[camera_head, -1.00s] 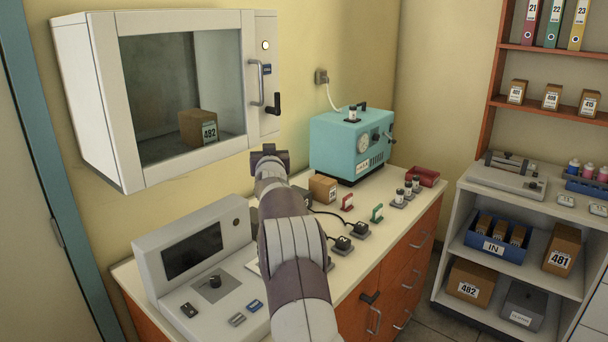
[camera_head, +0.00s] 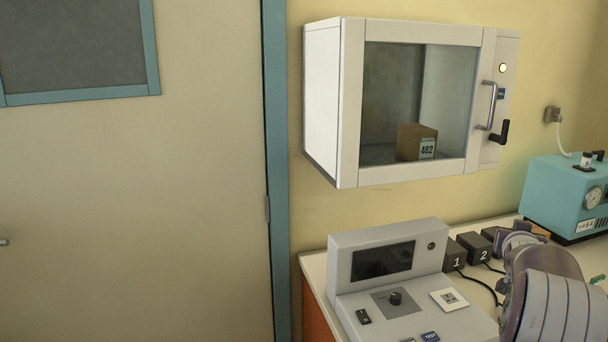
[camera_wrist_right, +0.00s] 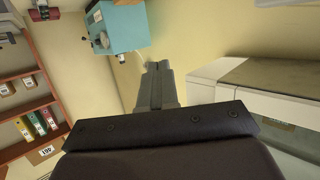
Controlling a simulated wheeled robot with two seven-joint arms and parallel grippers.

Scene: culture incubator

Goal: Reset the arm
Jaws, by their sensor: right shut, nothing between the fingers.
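My right arm (camera_head: 550,295) comes into the head view at the lower right, over the counter. My left gripper is in neither view.
A grey control console (camera_head: 345,255) stands on the counter below the incubator. Black blocks 1 (camera_head: 455,254) and 2 (camera_head: 474,247) lie near my right arm. A teal device (camera_head: 555,190) stands at the right. A door (camera_head: 140,210) fills the left side.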

